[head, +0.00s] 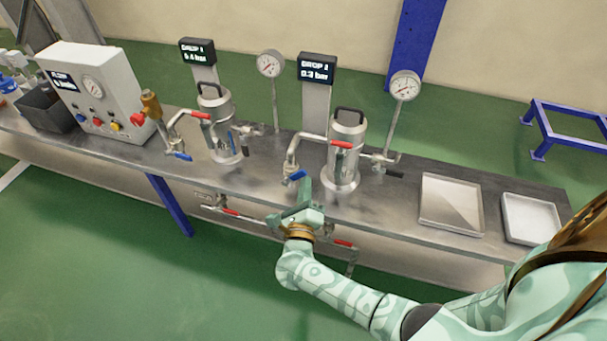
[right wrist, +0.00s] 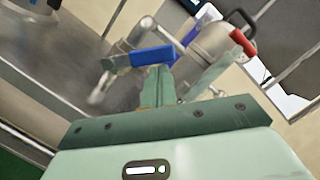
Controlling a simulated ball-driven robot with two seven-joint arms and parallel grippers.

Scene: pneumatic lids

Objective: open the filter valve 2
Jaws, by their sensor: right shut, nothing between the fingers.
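Two metal filter housings stand on the bench; the second one (head: 346,160) is right of the first (head: 217,125). At the second, a blue valve handle (head: 295,175) sits low on the left pipe and a red handle (head: 341,145) is at the front. The frames do not show which handle is filter valve 2. My right gripper (head: 305,188) is shut and empty, just below the blue handle. In the right wrist view the closed fingertips (right wrist: 158,78) are close under the blue handle (right wrist: 152,56); I cannot tell if they touch. My left gripper is not in view.
A control box (head: 95,90) and dark bin (head: 45,110) stand at the left. Gauges (head: 404,86) and displays (head: 317,68) rise behind the housings. Two trays (head: 440,228) (head: 530,240) lie at the right. Red-handled pipes (head: 238,212) run below the bench's front edge.

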